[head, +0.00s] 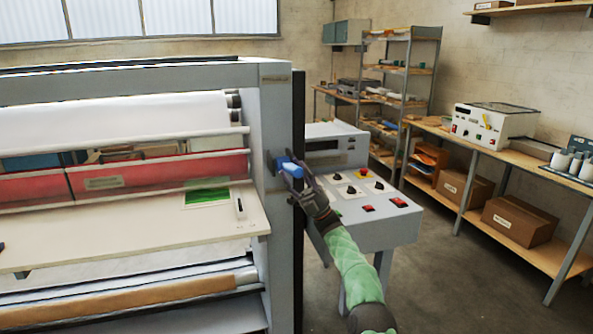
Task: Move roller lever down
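The roller lever (290,167) has a blue handle and sits on the right side post of the laminator (262,110). The handle points to the right and slightly down. My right gripper (297,178) is at the handle, with its dark fingers next to or around the blue part. The fingers overlap the handle, so I cannot tell whether they are closed on it.
A grey control console (375,215) with knobs and red buttons stands just right of my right gripper. A workbench (505,150) with a white device and cardboard boxes runs along the right wall. Open floor (460,275) lies between them.

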